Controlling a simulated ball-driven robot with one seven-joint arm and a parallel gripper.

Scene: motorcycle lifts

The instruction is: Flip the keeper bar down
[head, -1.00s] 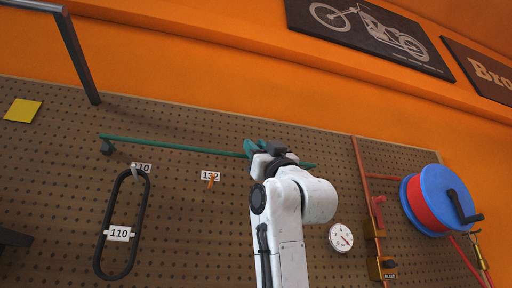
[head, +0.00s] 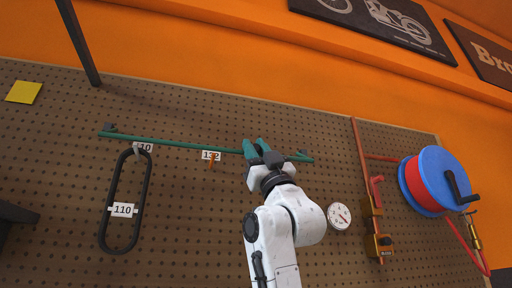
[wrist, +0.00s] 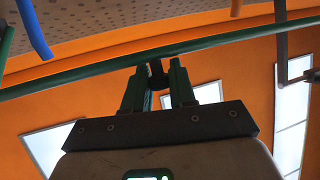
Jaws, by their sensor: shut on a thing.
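The keeper bar (head: 190,146) is a long thin green bar across the pegboard. In the head view it lies just below its dark end brackets, crossing the top of the upper 110 label and the 132 label. My gripper (head: 256,147) has its green fingers at the bar, right of its middle. In the wrist view the bar (wrist: 215,41) runs across above my fingers. My gripper (wrist: 158,76) is shut on a small dark tab under the bar. The exact contact is partly hidden by the fingers.
A black belt loop (head: 106,212) hangs on a hook behind the bar at left. An orange piece (head: 212,161) hangs at the 132 label (head: 211,155). To the right are a gauge (head: 339,216), red pipework (head: 362,165) and a blue-and-red hose reel (head: 436,180).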

